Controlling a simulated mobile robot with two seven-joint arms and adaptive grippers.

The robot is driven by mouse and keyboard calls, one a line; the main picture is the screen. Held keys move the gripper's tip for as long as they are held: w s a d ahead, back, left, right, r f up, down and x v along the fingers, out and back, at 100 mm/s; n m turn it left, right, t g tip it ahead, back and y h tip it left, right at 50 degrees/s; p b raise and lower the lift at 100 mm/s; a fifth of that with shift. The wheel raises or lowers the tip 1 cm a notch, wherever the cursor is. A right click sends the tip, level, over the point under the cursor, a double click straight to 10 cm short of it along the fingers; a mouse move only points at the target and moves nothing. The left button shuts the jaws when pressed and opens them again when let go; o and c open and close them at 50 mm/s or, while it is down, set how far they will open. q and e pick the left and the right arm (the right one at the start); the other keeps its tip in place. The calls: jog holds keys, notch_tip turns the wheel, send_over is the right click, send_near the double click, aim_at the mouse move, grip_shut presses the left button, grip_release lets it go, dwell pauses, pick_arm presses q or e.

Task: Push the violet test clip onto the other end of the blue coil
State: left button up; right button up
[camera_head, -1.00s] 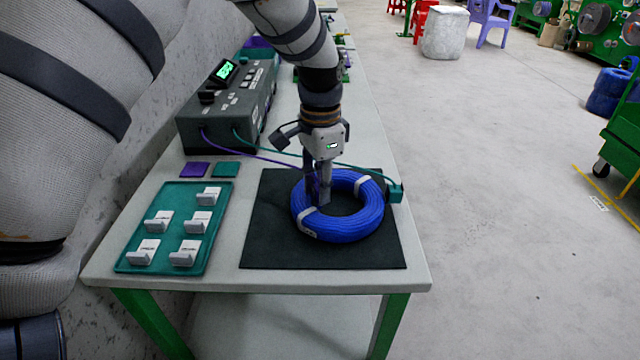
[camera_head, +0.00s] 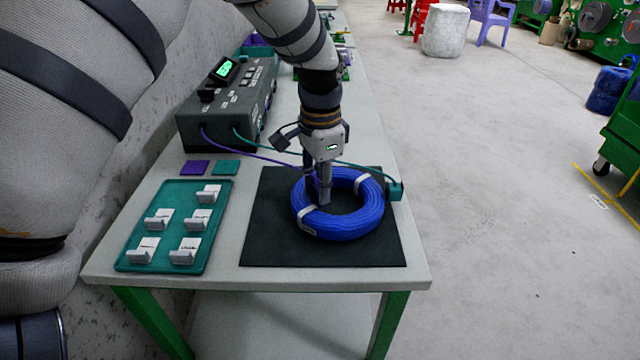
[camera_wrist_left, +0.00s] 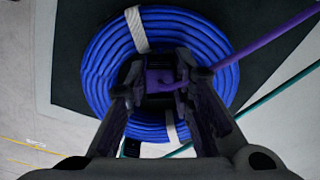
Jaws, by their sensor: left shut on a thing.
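The blue coil (camera_head: 352,226) lies flat on the black mat (camera_head: 270,240), with pale ties around it. My left gripper (camera_head: 318,192) points down at the coil's left inner side. In the left wrist view my left gripper (camera_wrist_left: 165,85) is shut on the violet clip (camera_wrist_left: 162,80), which sits between the fingertips over the coil (camera_wrist_left: 105,75). A violet lead runs from the clip to the tester (camera_head: 230,105). Whether the clip touches a cable end is hidden by the fingers. The teal clip (camera_head: 396,191) is at the coil's right, by the table edge. My right gripper is not in view.
A teal tray (camera_head: 170,225) with several white labelled pieces lies at the left of the table. A violet pad (camera_head: 195,167) and a teal pad (camera_head: 226,167) lie behind it. The teal lead crosses behind the coil. Bare table shows between tray and mat.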

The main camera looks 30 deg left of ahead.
pick_arm(q)
jog(key=shift+f, duration=0.3)
jog(key=shift+r, duration=0.1)
dwell(0.3)
jog(key=shift+r, duration=0.55)
jog(key=shift+s+f, duration=0.1)
jog(key=shift+f, duration=0.75)
dwell(2.8)
jog(key=o, duration=0.4)
jog(key=shift+o, duration=0.2)
jog(key=shift+f, duration=0.1)
jog(key=o, duration=0.6)
